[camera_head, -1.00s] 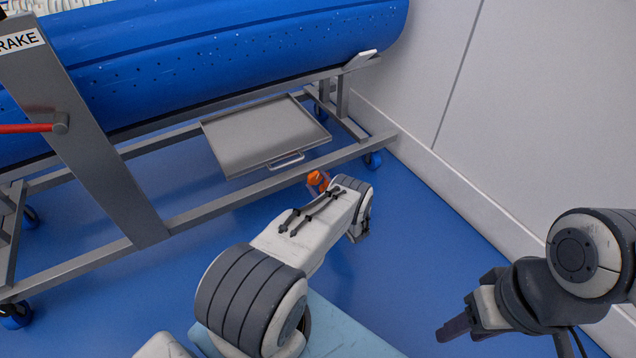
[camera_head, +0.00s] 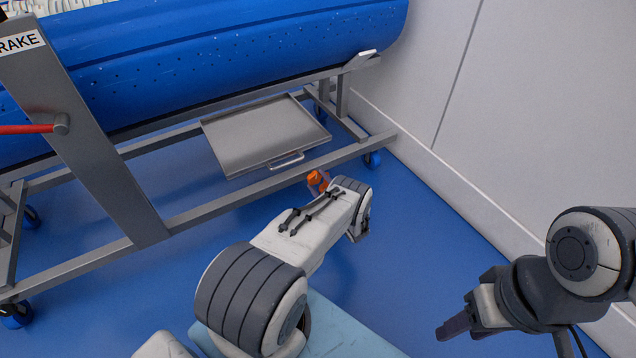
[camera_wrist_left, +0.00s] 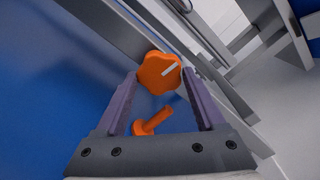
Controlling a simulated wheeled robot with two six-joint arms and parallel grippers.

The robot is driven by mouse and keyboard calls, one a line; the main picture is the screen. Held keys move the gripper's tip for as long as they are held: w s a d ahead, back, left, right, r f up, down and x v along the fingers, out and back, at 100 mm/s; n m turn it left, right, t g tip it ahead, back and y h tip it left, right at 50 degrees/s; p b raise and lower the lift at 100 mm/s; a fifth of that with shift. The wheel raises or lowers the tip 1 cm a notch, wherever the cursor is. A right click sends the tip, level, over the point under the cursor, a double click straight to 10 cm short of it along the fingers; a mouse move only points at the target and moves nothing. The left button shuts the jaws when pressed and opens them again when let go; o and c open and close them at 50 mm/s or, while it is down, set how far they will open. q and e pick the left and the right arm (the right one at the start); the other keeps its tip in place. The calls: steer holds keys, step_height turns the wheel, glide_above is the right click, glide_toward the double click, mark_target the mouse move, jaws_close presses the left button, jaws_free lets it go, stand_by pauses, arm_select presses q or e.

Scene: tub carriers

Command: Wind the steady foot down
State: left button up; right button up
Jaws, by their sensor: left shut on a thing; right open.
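An orange lobed knob (camera_head: 317,180) sits by the lower rail of the trolley frame in the head view. In the left wrist view the knob (camera_wrist_left: 160,73) carries a pale mark on its face, and an orange stem with a flange (camera_wrist_left: 152,122) shows below it. My left gripper (camera_wrist_left: 159,80) is shut on the knob, one purple-grey finger on each side. In the head view my own arm partly hides this gripper. My right gripper (camera_head: 452,327) is open and empty, low at the right, well away from the trolley. The foot's contact with the floor is hidden.
The grey trolley frame (camera_head: 205,212) carries a long blue tub (camera_head: 230,55). A grey tray (camera_head: 262,133) with a handle hangs under it. A red lever (camera_head: 28,128) is on the post marked "RAKE". A pale wall (camera_head: 540,110) stands right. Blue floor is free between.

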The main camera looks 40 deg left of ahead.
arm_select(q)
steer(key=o, duration=1.3)
steer(key=shift+w+d, duration=0.15)
steer(key=shift+d, duration=0.1)
steer(key=shift+o, duration=0.2)
steer(key=shift+a, duration=0.1)
steer(key=p+v, duration=0.3)
steer(key=v, duration=0.7)
steer(key=shift+s+d+p, duration=0.2)
steer(key=shift+p, duration=0.2)
